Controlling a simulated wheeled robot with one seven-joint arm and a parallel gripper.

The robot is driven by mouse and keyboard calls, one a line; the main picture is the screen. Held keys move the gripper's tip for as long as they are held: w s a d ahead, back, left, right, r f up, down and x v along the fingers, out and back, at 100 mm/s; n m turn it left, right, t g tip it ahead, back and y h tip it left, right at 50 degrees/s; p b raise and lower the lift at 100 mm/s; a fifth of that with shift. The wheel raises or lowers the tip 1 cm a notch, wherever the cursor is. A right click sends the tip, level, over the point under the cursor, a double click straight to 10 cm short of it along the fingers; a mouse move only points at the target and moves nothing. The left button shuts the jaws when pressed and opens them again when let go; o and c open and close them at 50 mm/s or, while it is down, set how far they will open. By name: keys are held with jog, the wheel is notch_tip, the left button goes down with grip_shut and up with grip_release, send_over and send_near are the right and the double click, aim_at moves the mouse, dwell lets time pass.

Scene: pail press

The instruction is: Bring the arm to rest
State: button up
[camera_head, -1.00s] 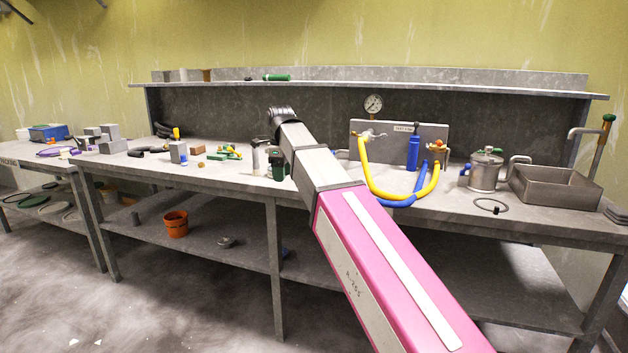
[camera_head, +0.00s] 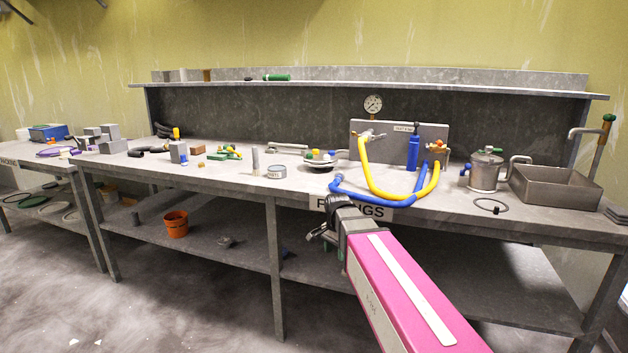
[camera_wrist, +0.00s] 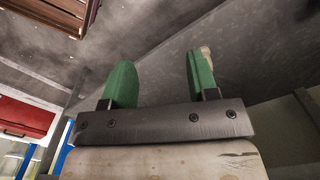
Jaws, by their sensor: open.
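My gripper (camera_head: 322,233) is in front of the long workbench (camera_head: 235,187), just below the level of its top, near the front edge. In the head view it is small and partly hidden by my wrist. In the wrist view my gripper (camera_wrist: 160,80) shows two green fingers set apart on a dark bar, with nothing between them.
Blue and yellow hoses (camera_head: 378,190) loop over the bench top near my arm. A metal pot (camera_head: 486,171) and a grey basin (camera_head: 556,188) stand at the right. An orange pail (camera_head: 176,223) sits on the lower shelf. The floor in front is clear.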

jog(key=s+d+f+n, duration=0.9)
jog(key=s+d+f, duration=0.2)
jog(key=f, duration=0.4)
jog(key=shift+s+d, duration=0.3)
